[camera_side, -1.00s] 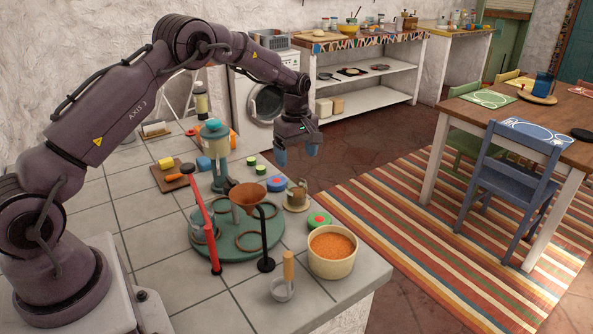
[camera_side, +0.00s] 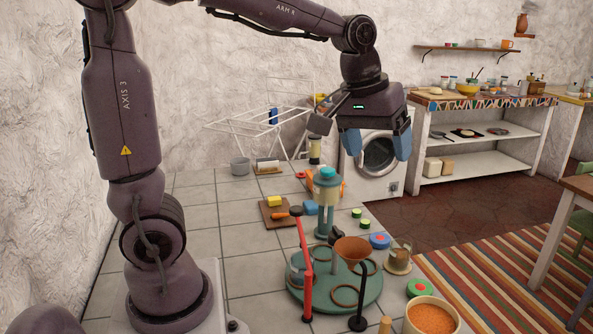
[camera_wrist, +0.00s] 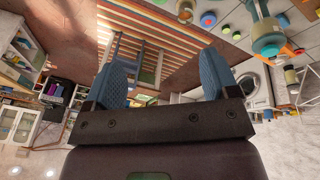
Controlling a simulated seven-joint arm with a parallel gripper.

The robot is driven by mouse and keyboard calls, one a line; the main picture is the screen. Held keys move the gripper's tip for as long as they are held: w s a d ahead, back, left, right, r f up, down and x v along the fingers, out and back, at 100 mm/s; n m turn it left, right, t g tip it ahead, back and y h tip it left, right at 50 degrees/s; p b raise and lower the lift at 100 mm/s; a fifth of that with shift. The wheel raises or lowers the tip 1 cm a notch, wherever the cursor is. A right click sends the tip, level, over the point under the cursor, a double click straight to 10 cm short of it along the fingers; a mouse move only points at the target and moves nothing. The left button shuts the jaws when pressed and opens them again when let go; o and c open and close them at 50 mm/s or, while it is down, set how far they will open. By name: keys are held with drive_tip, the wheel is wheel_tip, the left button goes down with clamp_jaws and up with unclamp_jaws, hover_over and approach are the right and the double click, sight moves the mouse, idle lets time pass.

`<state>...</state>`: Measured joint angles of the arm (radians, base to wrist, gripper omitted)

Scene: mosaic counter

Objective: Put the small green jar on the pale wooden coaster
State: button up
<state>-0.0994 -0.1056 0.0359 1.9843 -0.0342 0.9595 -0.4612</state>
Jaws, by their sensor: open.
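My gripper (camera_side: 377,145) is raised high above the far end of the tiled counter, its two blue fingers apart and empty. In the wrist view it is also open (camera_wrist: 166,70). Two small green-and-dark round pieces, one (camera_side: 356,213) behind the other (camera_side: 365,224), stand on the counter below it. A green round piece with a red centre (camera_side: 420,288) lies nearer the front. I cannot tell which of these is the small green jar.
A round teal stand (camera_side: 318,301) with rings, a copper funnel (camera_side: 353,250) and red and black posts fills the counter's middle. A teal-topped bottle (camera_side: 327,205), a blue round piece (camera_side: 380,241) and a bowl of orange grains (camera_side: 431,318) stand around it.

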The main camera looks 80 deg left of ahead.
drive_tip(key=s+d+m+t, duration=0.1)
drive_tip(key=s+d+m, duration=0.1)
drive_tip(key=s, duration=0.5)
drive_tip(key=s+d+f+m+t, duration=0.1)
drive_tip(key=s+d+m, duration=0.1)
drive_tip(key=s+m, duration=0.3)
drive_tip(key=shift+s+f, duration=0.15)
drive_tip(key=shift+s, duration=0.95)
